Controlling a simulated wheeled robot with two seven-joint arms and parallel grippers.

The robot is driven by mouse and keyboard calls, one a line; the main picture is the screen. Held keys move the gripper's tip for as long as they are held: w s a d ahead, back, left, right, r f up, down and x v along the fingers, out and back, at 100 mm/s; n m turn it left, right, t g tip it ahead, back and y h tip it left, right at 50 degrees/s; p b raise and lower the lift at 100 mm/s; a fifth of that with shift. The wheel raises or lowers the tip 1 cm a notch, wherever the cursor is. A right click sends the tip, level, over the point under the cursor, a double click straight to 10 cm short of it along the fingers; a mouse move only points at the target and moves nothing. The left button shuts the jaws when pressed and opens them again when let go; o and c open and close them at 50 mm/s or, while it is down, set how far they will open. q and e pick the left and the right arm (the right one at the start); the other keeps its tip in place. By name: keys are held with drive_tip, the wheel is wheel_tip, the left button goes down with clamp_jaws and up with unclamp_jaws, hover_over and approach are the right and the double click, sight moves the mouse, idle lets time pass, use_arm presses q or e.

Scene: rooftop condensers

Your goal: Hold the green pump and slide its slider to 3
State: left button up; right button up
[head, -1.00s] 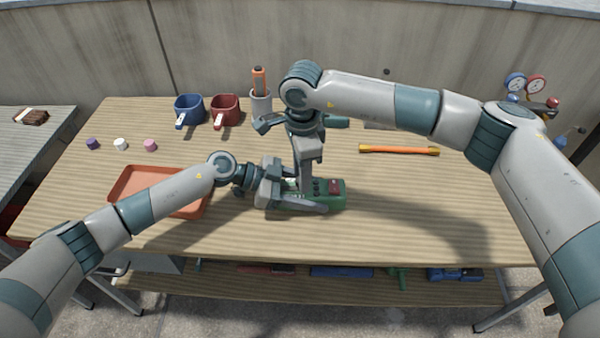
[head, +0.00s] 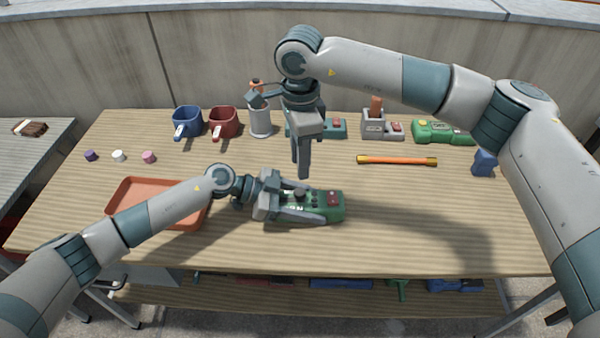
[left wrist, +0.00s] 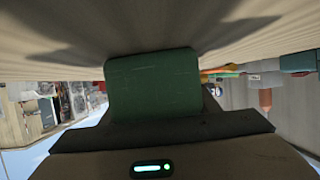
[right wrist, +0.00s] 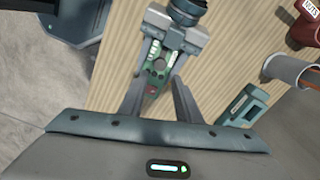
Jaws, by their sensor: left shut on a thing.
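The green pump (head: 325,213) lies on the middle of the table, with a red button and a dark knob on its top. My left gripper (head: 297,210) is shut around its left part from the left. The pump's green end (left wrist: 153,85) fills the middle of the left wrist view. My right gripper (head: 303,175) is above the pump, pointing down, with its fingers apart and empty. In the right wrist view the pump (right wrist: 160,75) shows between the fingers, with the knob and a pale scale strip. The scale numbers are too small to read, so I cannot tell the slider's setting.
An orange tray (head: 125,208) lies left, partly under my left arm. An orange rod (head: 397,160) lies right. The front right is clear.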

sight(296, 200)
wheel_tip(296, 200, up, 4)
drive_tip(key=shift+f, duration=0.25)
use_arm(q)
drive_tip(key=o, duration=2.1)
drive_tip(key=shift+c, duration=0.2)
drive_tip(key=shift+p+v, duration=1.35)
drive_tip(key=shift+v, duration=1.15)
drive_tip(key=shift+p+v, duration=0.8)
drive_tip(key=shift+v, duration=1.2)
use_arm(e)
drive_tip(key=shift+r, duration=2.15)
